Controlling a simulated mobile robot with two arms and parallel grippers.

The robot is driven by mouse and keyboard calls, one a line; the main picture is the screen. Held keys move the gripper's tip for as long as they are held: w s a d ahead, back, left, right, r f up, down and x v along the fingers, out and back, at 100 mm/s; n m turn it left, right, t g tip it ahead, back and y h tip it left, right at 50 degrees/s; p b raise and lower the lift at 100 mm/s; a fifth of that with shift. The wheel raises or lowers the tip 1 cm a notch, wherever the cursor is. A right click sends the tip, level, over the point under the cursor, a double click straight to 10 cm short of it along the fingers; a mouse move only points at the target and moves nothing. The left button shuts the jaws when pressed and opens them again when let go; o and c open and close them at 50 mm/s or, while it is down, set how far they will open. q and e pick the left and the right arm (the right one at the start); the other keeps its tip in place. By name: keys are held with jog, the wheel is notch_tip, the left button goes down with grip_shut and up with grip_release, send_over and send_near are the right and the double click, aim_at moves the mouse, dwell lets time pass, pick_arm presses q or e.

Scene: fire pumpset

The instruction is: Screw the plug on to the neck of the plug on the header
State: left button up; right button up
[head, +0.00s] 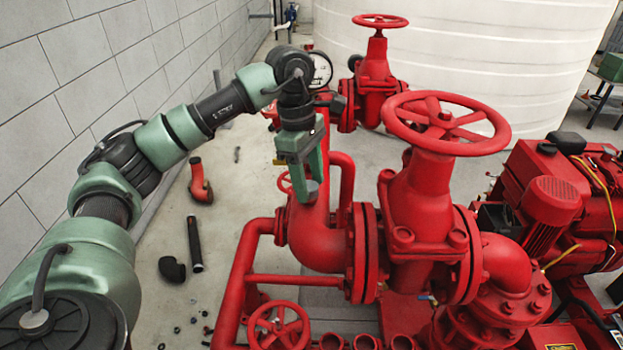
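My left gripper (307,186) points down over the red header pipe (315,240), left of the large gate valve. A small grey round piece, which looks like the plug (309,190), sits at its fingertips, and the fingers appear shut on it. The piece shows in front of the red pipe; I cannot tell whether it touches it. The neck on the header is not clearly visible, being behind or under the gripper. My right gripper is not in view.
A large red handwheel valve (430,190) stands right of the gripper, with a second valve (374,85) and a gauge (320,69) behind. Loose pipe pieces (195,244) lie on the floor at left. A grey block wall (90,80) bounds the left side.

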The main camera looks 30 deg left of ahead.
pick_arm(q)
grip_shut()
jog(key=m, duration=0.4)
jog(key=shift+m+g, duration=0.4)
jog(key=shift+m, duration=0.4)
jog(key=m, duration=0.3)
jog(key=shift+m+g, duration=0.3)
jog(key=shift+m+y, duration=0.3)
jog(key=shift+m, duration=2)
